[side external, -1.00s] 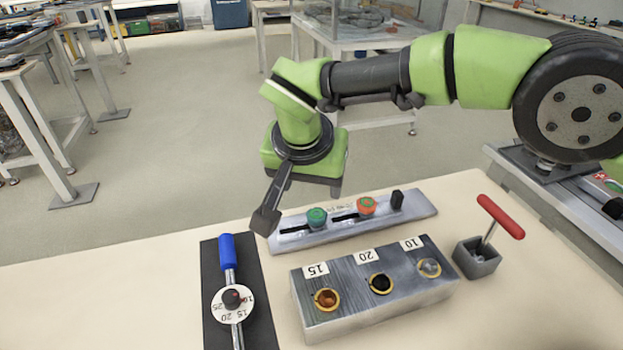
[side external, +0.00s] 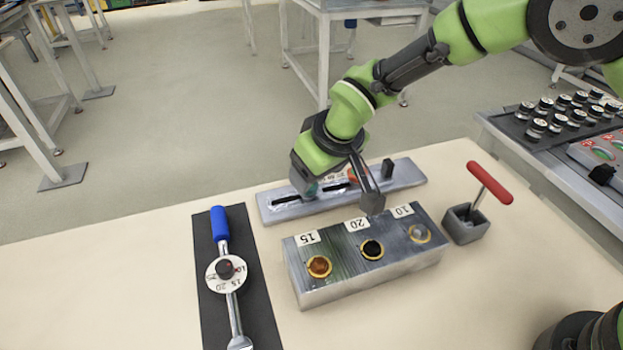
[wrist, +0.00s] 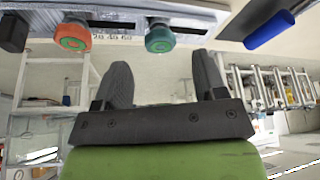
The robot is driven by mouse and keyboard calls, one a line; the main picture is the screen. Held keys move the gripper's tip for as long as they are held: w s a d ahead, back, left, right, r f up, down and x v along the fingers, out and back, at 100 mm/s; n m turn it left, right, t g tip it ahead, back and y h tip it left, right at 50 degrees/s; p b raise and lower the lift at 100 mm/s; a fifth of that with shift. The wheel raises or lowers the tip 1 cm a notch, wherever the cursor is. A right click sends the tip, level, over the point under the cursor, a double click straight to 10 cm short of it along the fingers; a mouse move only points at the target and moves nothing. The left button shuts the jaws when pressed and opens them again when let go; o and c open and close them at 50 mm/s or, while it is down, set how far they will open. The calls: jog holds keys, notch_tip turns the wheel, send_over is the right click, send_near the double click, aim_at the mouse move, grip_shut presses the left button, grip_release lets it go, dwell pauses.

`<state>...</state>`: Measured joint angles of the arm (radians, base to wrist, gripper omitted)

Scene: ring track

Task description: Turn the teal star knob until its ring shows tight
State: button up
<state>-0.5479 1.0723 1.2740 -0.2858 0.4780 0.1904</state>
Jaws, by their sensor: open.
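The teal star knob (wrist: 160,38) sits on the grey slotted plate (wrist: 130,16), beside an orange knob (wrist: 72,36).
The block (side external: 340,284) with labelled sockets stands in front of the plate. A blue-handled tool (side external: 220,225) lies on a black mat at left. A red T-handle (side external: 490,184) stands in a grey box at right. The table's front left is clear.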

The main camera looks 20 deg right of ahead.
jog(key=shift+x, duration=2)
jog(key=shift+c, duration=0.5)
jog(key=c, duration=0.8)
jog(key=shift+m+h, duration=0.4)
jog(key=shift+m, duration=0.4)
jog(key=shift+c, duration=0.2)
jog(key=o, duration=0.9)
jog(key=shift+o, duration=0.2)
jog(key=v, duration=1)
